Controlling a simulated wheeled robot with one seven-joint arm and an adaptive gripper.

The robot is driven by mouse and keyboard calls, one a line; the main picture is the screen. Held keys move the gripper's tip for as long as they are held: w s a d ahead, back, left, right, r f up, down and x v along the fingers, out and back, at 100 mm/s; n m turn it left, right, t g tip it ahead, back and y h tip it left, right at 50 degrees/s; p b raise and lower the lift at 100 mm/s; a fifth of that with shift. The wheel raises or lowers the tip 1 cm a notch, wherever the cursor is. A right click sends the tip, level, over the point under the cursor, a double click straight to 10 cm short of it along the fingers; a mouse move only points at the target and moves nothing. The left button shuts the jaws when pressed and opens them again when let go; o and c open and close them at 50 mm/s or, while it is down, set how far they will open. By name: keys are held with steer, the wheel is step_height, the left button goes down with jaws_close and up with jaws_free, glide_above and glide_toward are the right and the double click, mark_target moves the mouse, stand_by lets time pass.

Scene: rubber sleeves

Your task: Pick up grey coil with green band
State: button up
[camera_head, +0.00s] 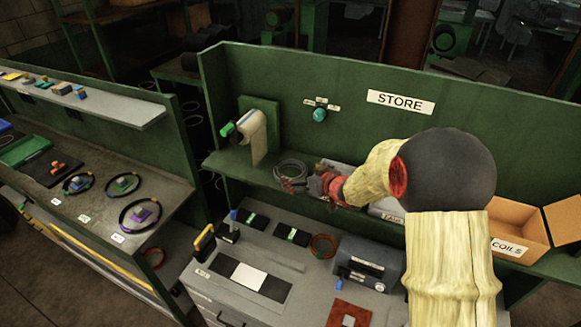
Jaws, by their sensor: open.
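A grey coil (291,169) lies on the green shelf of the store panel, beside a wall-mounted dispenser. I cannot make out a green band on it at this size. My gripper (296,186) is open at the coil's front right edge, with its fingers reaching left towards it. The fingers overlap the coil's lower edge in the picture, and I cannot tell whether they touch it. My sleeved arm hides part of the shelf to the right.
A cardboard box marked COILS (515,226) stands on the right of the shelf. A pale tray (386,209) sits partly behind my arm. A brown coil (323,246) lies on the grey bench (215,292) below. Several dark coils lie on the left bench.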

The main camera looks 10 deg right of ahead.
mark_target(284, 166)
steer(key=x, duration=0.7)
steer(key=shift+w+f, duration=0.2)
steer(key=shift+w, duration=0.1)
steer(key=c, duration=0.4)
steer(key=c, duration=1.1)
steer(key=shift+r, duration=0.2)
